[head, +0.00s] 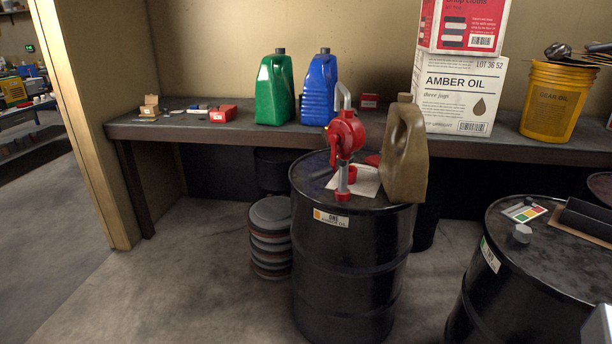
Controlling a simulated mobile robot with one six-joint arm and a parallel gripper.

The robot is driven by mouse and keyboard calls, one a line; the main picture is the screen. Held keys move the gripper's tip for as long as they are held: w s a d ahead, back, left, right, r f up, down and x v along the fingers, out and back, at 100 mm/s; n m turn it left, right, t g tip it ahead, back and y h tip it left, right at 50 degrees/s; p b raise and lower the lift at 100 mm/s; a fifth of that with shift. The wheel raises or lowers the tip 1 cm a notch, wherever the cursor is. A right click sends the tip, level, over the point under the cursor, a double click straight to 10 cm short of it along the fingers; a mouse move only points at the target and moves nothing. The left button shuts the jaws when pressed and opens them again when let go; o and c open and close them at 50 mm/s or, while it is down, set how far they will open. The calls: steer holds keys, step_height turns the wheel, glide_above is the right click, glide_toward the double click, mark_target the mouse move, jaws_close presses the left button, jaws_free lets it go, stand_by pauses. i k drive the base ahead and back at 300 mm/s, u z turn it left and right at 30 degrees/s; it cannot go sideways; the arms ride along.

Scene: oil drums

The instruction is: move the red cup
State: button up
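No red cup can be made out for certain. A small red object (373,160) shows on top of the middle black drum (350,255), partly hidden between the red hand pump (345,135) and the tan jug (405,155). Its shape is too covered to tell whether it is a cup. The red pump stands upright in the drum top, with a white sheet (366,184) behind it. My gripper is not seen. A pale grey part at the lower right edge may be mine, but I cannot tell.
A dark bench (180,130) along the wall holds a green jug (274,90), a blue jug (319,88), stacked boxes (459,94) and a yellow bucket (555,100). A second drum (525,275) stands at right. Stacked grey lids (270,240) stand left of the middle drum. Floor at left is clear.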

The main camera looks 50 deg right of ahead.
mark_target(352, 170)
steer(key=u, duration=0.05)
steer(key=i, duration=1.55)
steer(key=z, duration=0.85)
steer(key=i, duration=0.6)
steer(key=z, duration=0.2)
